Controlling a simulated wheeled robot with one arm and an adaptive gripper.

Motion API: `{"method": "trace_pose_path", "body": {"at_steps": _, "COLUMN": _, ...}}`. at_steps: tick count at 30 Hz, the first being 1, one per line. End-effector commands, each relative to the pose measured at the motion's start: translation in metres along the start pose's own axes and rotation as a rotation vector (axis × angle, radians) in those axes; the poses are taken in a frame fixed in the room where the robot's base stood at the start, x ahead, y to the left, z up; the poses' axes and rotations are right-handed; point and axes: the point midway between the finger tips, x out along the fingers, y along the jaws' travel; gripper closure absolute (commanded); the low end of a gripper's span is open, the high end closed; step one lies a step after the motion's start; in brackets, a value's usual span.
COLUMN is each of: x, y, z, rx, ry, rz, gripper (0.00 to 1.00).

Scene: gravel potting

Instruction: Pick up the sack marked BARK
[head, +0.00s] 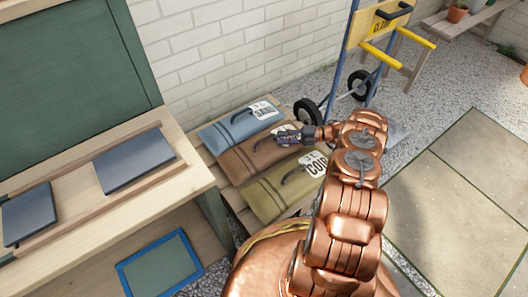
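Three sacks lie side by side on a low wooden pallet. The blue sack (222,132) has a label reading SAND and lies at the back. The brown sack (240,163) lies in the middle, and its white label is mostly covered by my gripper, so I cannot read BARK on it. The olive sack (264,201) has a label that seems to read COIR and lies nearest. Each has a dark strap handle. My gripper (284,138) is over the right part of the brown sack, near its handle. Its fingers are too small to show whether they hold the handle.
A wooden bench (190,172) with dark slabs stands at the left, with a blue-rimmed tray (191,254) below. A blue and yellow hand truck (362,62) stands behind the pallet, against a white brick wall (225,45). Paving (450,185) at the right is clear.

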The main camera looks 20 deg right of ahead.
Motion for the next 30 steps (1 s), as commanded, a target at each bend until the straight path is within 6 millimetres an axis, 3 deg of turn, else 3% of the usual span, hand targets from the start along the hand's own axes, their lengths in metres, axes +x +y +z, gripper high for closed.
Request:
{"method": "trace_pose_path", "body": {"at_steps": 17, "x": 0.037, "y": 0.0, "z": 0.001, "rx": 0.0, "ry": 0.002, "rz": -0.001, "gripper": 0.69}}
{"method": "trace_pose_path", "body": {"at_steps": 27, "x": 0.075, "y": 0.003, "z": -0.001, "rx": 0.001, "ry": 0.004, "rz": 0.001, "gripper": 0.69}}
{"method": "trace_pose_path", "body": {"at_steps": 30, "x": 0.079, "y": 0.003, "z": -0.001, "rx": 0.001, "ry": 0.002, "rz": 0.0, "gripper": 0.69}}
